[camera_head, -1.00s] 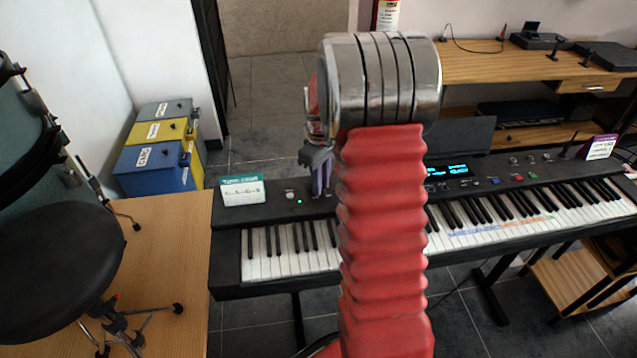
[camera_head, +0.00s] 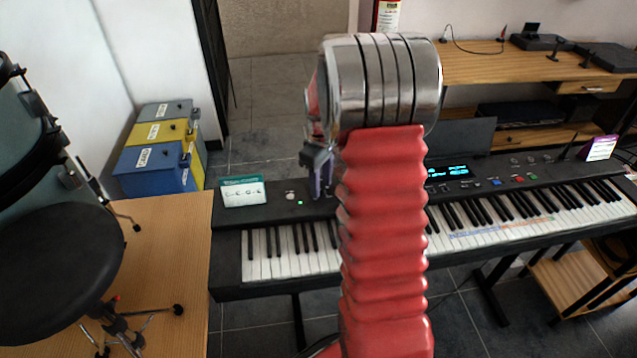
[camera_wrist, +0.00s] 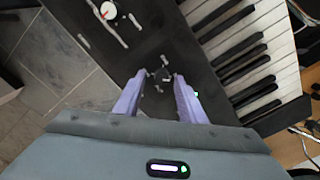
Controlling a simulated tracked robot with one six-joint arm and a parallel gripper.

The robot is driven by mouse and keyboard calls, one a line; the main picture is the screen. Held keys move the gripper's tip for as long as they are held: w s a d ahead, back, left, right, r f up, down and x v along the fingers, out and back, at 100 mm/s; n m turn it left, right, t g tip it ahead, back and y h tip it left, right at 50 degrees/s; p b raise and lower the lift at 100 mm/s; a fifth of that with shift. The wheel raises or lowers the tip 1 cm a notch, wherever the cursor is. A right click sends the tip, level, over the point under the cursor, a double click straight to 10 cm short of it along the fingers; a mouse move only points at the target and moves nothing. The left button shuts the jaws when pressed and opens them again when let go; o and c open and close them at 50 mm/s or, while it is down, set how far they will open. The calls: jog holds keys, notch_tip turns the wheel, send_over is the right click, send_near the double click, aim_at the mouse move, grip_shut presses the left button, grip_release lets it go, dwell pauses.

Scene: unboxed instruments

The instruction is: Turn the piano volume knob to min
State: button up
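The piano (camera_head: 225,262) stands ahead with a black top panel. My gripper (camera_head: 318,190) points down over its left part, and my arm hides part of the panel. In the wrist view, my gripper (camera_wrist: 159,78) has two lilac fingers spread apart. A small dark knob-like part (camera_wrist: 160,74) with pale marks around it lies between and just beyond the fingertips; contact is not visible. A white round knob (camera_wrist: 108,10) with a red mark sits farther up the panel. A pale knob (camera_head: 290,195) shows left of my gripper in the head view. I cannot read which is volume.
A teal-and-white card (camera_head: 243,191) stands at the panel's left end. White and black keys (camera_wrist: 245,40) lie right of the fingers in the wrist view. A lit display (camera_head: 449,172) is right of my arm. A wooden table (camera_head: 165,240) and black stool are at left.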

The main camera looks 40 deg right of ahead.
aim_at(321, 187)
jog(key=shift+r, duration=0.25)
notch_tip(321, 187, up, 13)
jog(key=shift+r, duration=0.15)
dwell(0.4)
dwell(0.5)
